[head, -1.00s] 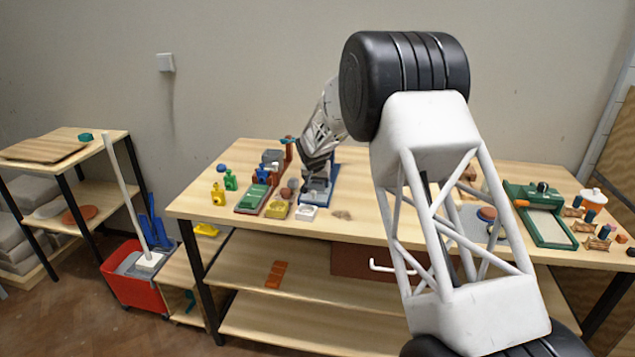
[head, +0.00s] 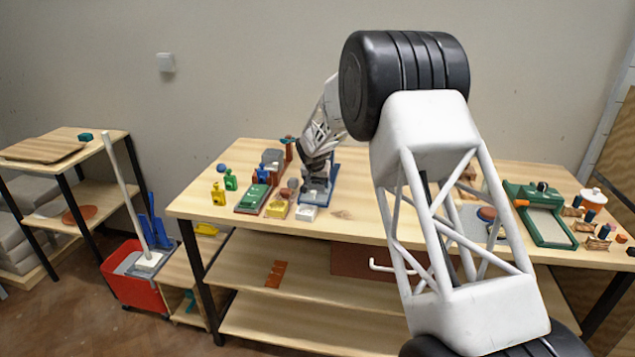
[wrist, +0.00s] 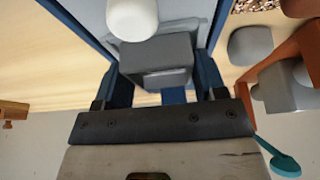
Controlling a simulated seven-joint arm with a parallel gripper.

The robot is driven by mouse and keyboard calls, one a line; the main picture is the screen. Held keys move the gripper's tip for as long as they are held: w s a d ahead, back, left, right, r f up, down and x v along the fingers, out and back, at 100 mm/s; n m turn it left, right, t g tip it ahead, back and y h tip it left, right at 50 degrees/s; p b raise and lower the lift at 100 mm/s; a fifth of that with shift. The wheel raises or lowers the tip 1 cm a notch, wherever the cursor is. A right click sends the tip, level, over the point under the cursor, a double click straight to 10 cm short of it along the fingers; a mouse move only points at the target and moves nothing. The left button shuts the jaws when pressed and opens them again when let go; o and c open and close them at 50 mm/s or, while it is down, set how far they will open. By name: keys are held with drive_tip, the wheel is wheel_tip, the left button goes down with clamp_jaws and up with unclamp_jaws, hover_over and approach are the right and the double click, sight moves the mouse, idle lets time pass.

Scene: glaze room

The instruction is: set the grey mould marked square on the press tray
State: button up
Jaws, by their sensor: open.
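In the wrist view the grey mould (wrist: 158,55) is a box-like grey block with a paler panel on its near face. It lies between the two blue fingers of my open gripper (wrist: 163,88); whether either finger touches it is unclear. No mark can be read on it. The blue press (wrist: 92,14) frames it on both sides, and a white rounded cylinder (wrist: 132,17) is above it in the picture. In the head view my gripper (head: 317,168) is at the blue press (head: 333,184). The tray under the mould is mostly hidden, so I cannot tell how squarely it sits.
In the wrist view a brown-orange stand (wrist: 292,50) and a grey block (wrist: 283,88) are close on the right.

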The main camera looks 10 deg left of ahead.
drive_tip(key=shift+o, duration=0.5)
drive_tip(key=v, duration=1.2)
drive_tip(key=shift+r, duration=0.1)
drive_tip(key=s+d+r, duration=0.5)
drive_tip(key=s+d, duration=0.4)
drive_tip(key=s+d+r, duration=0.5)
drive_tip(key=s+d, duration=0.3)
drive_tip(key=s, duration=0.1)
drive_tip(key=s+d+r, duration=0.5)
drive_tip(key=s+d, duration=0.4)
drive_tip(key=s+d+f, duration=0.2)
drive_tip(key=s+d, duration=0.2)
drive_tip(key=s, duration=0.8)
drive_tip(key=s+d+f+g, duration=0.1)
drive_tip(key=s+d, duration=0.4)
drive_tip(key=s, duration=0.6)
drive_tip(key=s+d+f, duration=0.3)
drive_tip(key=s+d, duration=0.1)
drive_tip(key=s, duration=0.8)
drive_tip(key=shift+s+d+g, duration=0.2)
drive_tip(key=shift+s+g, duration=0.1)
drive_tip(key=shift+g, duration=0.1)
